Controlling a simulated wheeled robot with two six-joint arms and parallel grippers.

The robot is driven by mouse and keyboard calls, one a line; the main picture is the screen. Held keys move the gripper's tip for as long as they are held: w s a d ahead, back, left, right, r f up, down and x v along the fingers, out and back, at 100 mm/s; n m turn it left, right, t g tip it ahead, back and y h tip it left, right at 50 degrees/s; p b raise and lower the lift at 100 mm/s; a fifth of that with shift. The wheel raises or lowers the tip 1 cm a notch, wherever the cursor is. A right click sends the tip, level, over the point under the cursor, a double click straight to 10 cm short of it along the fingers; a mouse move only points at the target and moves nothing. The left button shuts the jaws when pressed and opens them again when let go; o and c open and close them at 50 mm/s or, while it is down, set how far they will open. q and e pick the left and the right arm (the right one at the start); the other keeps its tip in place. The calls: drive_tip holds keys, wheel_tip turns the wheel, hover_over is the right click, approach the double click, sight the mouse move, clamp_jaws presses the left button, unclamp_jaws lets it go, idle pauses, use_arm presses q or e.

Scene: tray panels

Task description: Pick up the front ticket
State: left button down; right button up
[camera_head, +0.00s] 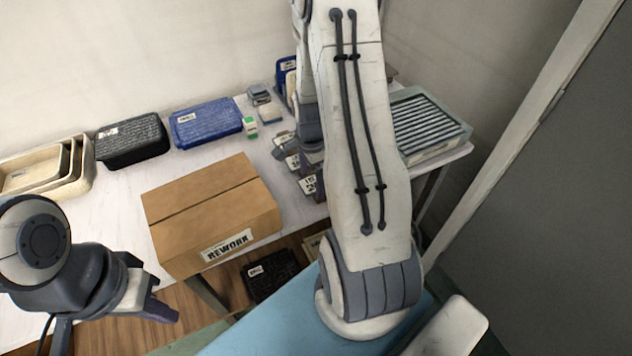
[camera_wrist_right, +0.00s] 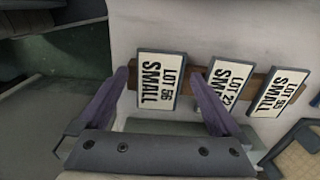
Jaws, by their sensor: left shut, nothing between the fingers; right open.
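Three white lot tickets stand in a row on a brown wooden strip. In the right wrist view, the ticket reading LOT 56 SMALL (camera_wrist_right: 161,82) lies between the two purple fingers of my open right gripper (camera_wrist_right: 160,78), not gripped. The LOT 27 ticket (camera_wrist_right: 231,76) is just right of the right finger, which partly covers it. The LOT 93 ticket (camera_wrist_right: 279,92) is farther right. My left gripper (camera_head: 163,311) is shut and empty at lower left.
A cardboard REWORK box (camera_head: 205,210) stands at the table's front edge. Behind are a black bin (camera_head: 132,141), a blue bin (camera_head: 206,123) and nested beige trays (camera_head: 82,165). A ribbed tray (camera_head: 430,125) is right of my right arm. Another black bin (camera_head: 270,275) sits below the table.

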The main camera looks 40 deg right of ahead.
drive_tip(key=shift+f, duration=0.1)
drive_tip(key=c, duration=1.3)
drive_tip(key=shift+o, duration=0.2)
